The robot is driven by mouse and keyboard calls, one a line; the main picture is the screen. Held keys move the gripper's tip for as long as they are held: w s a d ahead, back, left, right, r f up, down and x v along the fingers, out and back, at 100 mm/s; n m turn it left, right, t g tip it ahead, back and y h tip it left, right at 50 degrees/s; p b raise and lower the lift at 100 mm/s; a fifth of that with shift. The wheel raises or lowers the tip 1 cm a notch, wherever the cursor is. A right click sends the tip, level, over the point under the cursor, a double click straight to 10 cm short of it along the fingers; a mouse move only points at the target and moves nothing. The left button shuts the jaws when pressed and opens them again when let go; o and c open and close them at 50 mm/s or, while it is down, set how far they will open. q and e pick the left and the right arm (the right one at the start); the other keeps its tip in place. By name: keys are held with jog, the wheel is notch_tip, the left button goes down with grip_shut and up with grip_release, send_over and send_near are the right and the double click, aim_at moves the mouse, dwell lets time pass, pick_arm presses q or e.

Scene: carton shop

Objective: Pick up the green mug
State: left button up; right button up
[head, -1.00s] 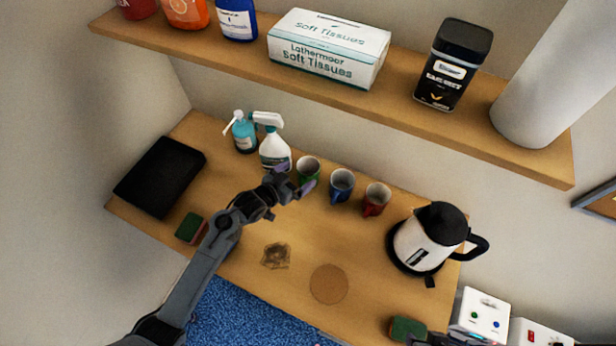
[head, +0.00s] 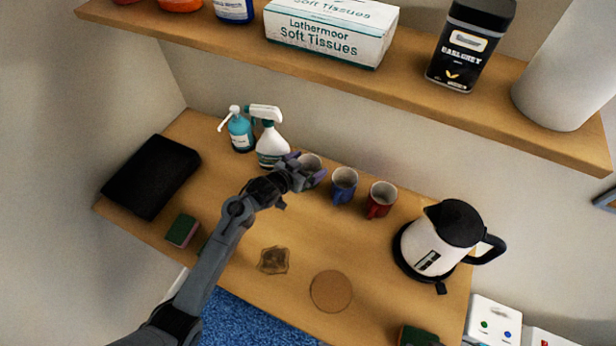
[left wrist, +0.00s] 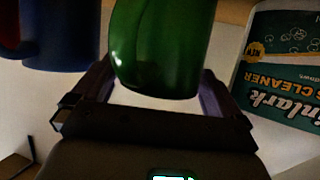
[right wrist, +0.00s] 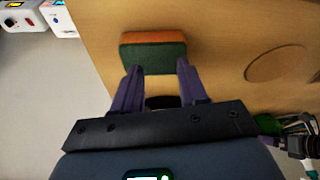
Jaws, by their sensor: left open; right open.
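The green mug (left wrist: 160,45) stands between the open fingers of my left gripper (left wrist: 158,95) in the left wrist view. In the head view the mug (head: 312,164) is mostly hidden behind my left gripper (head: 306,172), with its rim and pale inside showing. I cannot tell whether the fingers touch it. My right gripper (right wrist: 155,85) is open and empty, with a green and orange sponge (right wrist: 154,52) just beyond its fingertips in the right wrist view.
A blue mug (head: 344,185) and a red mug (head: 381,199) stand to the right. A white spray bottle (head: 271,150) stands close on the left. A kettle (head: 428,245) is farther right. A shelf (head: 400,90) overhangs the back. A coaster (head: 331,291) lies in front.

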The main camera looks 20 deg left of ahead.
pick_arm(q)
jog(key=c, duration=1.5)
jog(key=shift+o, duration=0.2)
jog(key=shift+r, duration=0.1)
